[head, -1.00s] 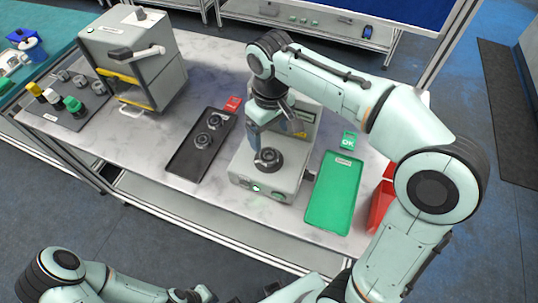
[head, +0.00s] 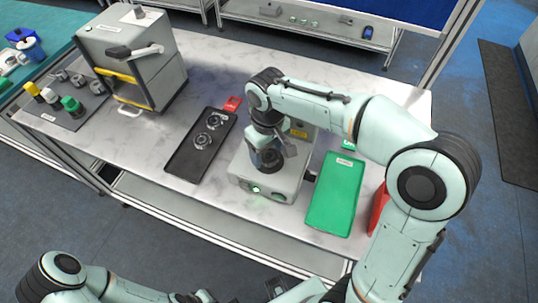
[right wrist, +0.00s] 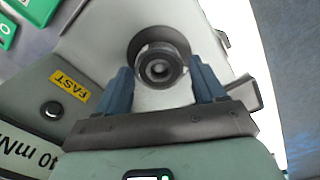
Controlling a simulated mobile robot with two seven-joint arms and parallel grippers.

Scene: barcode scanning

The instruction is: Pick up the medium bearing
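A dark round bearing (right wrist: 160,66) sits on the grey-white testing machine (head: 282,186), with its bore facing the right wrist camera. In the head view the bearing is largely hidden by my right gripper (head: 267,157). In the right wrist view the two blue fingers of the right gripper (right wrist: 164,82) are open, one on each side of the bearing. Small gaps seem to show between fingers and ring. Two more bearings (head: 209,131) lie on the black tray (head: 183,164). My left arm shows at the bottom edge; its gripper cannot be made out clearly.
A green tray (head: 335,200) lies right of the machine, with a green sign (head: 348,145) behind it. A red bin (head: 378,205) is partly hidden by my right arm. A red sign (head: 232,103) and a lever-operated box (head: 150,60) stand left. Bare marble surrounds the black tray.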

